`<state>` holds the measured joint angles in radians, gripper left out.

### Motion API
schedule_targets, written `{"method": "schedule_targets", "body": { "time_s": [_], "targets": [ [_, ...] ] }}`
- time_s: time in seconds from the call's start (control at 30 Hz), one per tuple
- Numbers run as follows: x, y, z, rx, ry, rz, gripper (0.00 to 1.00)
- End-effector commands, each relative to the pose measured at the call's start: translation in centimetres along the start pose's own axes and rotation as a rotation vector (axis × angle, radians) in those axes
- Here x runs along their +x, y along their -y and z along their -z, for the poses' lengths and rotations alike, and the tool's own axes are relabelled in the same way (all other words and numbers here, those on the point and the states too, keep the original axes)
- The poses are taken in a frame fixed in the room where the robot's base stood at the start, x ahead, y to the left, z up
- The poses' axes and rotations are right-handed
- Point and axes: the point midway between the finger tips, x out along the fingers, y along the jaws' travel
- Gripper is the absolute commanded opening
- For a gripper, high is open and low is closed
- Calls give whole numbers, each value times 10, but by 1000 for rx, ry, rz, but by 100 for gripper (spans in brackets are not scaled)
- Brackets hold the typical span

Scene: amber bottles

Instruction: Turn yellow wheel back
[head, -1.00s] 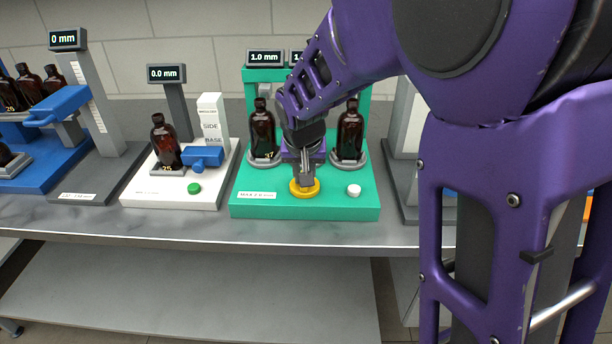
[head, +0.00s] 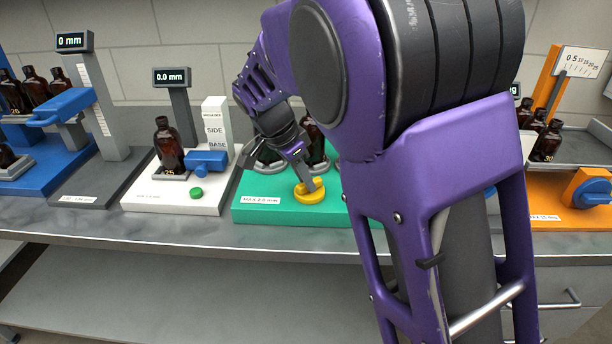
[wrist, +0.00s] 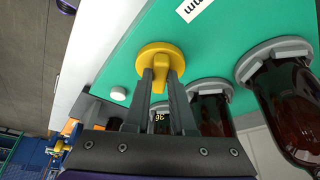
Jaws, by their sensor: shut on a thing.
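The yellow wheel (head: 309,191) sits on the front part of the green base (head: 262,213). It also shows in the wrist view (wrist: 160,57), a round disc with a raised yellow grip bar. My gripper (head: 311,184) comes down on it from the upper left, tilted. In the wrist view my gripper's two dark fingers (wrist: 161,78) stand on either side of the bar and are shut on it. Amber bottles stand behind the wheel; one (head: 313,143) is partly hidden by my arm. The green station's displays are hidden behind my arm in the head view.
A white station with a green button (head: 196,193) stands to the left, its display (head: 179,77) reading 0.0 mm. A white button (wrist: 118,93) sits beside the wheel in the wrist view. An orange station (head: 560,205) stands at the right. The bench's front edge is clear.

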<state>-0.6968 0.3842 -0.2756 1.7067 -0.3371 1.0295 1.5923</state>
Motion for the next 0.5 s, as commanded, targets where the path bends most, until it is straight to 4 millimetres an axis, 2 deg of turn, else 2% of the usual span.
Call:
{"method": "schedule_targets", "body": {
  "time_s": [0.5],
  "targets": [
    [-1, 6, 1, 413, 1, -172, 0]
  ]
}}
